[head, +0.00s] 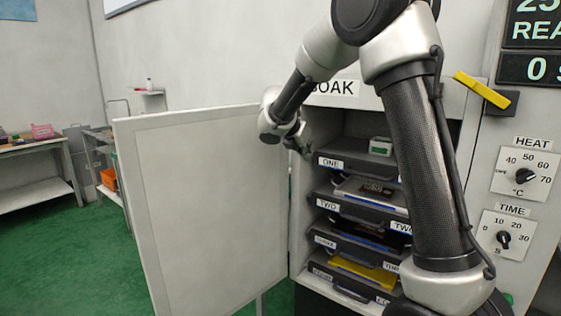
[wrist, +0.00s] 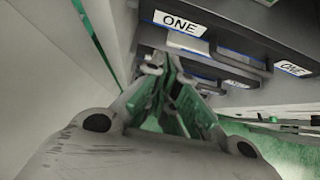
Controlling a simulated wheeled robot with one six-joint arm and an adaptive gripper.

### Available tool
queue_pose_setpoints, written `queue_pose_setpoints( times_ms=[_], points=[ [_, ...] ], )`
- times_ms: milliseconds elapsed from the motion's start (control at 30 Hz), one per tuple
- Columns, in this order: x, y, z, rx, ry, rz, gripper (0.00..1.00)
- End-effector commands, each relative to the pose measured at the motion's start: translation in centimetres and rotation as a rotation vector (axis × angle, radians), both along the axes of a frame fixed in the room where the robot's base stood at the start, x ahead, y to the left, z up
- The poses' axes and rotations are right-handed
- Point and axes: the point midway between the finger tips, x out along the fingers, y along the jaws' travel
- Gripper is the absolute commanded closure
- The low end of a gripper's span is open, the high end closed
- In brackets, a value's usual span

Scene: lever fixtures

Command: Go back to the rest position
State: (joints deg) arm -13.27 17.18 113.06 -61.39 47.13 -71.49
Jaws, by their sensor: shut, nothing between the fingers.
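My gripper (wrist: 163,75) is shut and empty in the wrist view, close below and left of the drawer labelled ONE (wrist: 220,30). In the head view my gripper (head: 303,143) is at the opening of the soak cabinet, near the left end of drawer ONE (head: 350,168). The cabinet door (head: 205,210) stands wide open to the left. My arm crosses in front of the cabinet and hides part of its right side.
Drawers TWO (head: 345,212), THREE and a lowest one lie below. A yellow lever (head: 482,91) sticks out at the upper right, above the HEAT dial (head: 525,176) and TIME dial (head: 503,240). A bench (head: 35,150) stands far left; green floor there is clear.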

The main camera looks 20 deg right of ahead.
Motion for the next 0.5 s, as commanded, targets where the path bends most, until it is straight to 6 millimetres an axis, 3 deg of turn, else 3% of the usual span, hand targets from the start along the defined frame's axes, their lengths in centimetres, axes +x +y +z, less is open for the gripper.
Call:
queue_pose_setpoints(
  times_ms=[167, 267, 400, 500],
  points=[
    [-0.1, 0.0, 0.0, 0.029, -0.037, -0.052, 1.0],
    [-1.0, -0.3, -0.9, 0.11, -0.097, -0.191, 1.0],
    [-6.3, -1.1, -4.4, 0.281, -0.161, -0.534, 1.0],
    [-11.4, -1.8, -4.6, 0.408, -0.233, -0.806, 1.0]
  ],
)
